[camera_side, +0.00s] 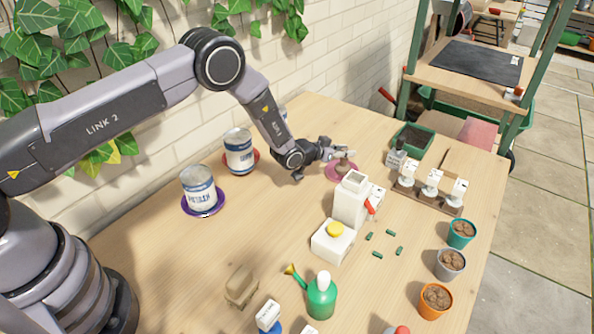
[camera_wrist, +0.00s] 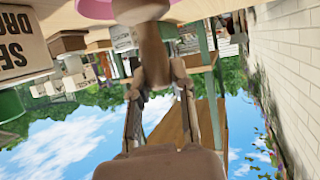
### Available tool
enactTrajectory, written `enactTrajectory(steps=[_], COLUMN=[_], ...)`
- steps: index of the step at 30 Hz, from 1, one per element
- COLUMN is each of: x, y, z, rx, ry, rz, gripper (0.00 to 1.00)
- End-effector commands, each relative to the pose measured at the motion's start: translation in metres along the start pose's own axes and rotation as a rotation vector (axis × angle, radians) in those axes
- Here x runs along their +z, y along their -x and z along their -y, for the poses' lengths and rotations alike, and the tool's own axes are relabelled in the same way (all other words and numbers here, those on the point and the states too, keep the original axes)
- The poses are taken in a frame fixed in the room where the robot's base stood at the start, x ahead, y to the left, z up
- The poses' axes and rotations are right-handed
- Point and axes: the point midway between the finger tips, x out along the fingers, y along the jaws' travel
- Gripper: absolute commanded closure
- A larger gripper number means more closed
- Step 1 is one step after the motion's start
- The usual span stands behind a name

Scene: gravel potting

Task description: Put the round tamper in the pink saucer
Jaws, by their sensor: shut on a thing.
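The round tamper (camera_side: 345,166) is a brown wooden piece with a rounded base and a narrower handle. My gripper (camera_side: 340,154) is shut on its handle, at the far middle of the table. The pink saucer (camera_side: 332,174) lies right under the tamper, which looks upright within its rim. I cannot tell whether the base touches the saucer. In the wrist view, which is upside down, the tamper (camera_wrist: 152,50) stands between the fingers (camera_wrist: 158,82), its base in front of the pink saucer (camera_wrist: 96,8).
A stamp rack (camera_side: 427,197) and a dark green planter (camera_side: 411,139) are to the right. Cans stand on a purple saucer (camera_side: 204,213) and a red saucer (camera_side: 227,160) to the left.

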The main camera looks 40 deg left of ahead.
Motion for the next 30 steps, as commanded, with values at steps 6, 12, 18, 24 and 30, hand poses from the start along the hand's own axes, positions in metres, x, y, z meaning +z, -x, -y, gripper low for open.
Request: enactTrajectory(steps=[6, 12, 18, 24, 30], x=[0.0074, 0.0088, 0.0103, 0.0102, 0.0075], y=[-0.0037, -0.0040, -0.0045, -0.0044, -0.0035], z=[0.0003, 0.0003, 0.0003, 0.0003, 0.0003], rx=[0.000, 0.000, 0.000, 0.000, 0.000], ry=[0.000, 0.000, 0.000, 0.000, 0.000], rz=[-0.004, -0.003, -0.003, -0.003, -0.004], gripper=[1.00, 1.00, 0.60, 0.52, 0.52])
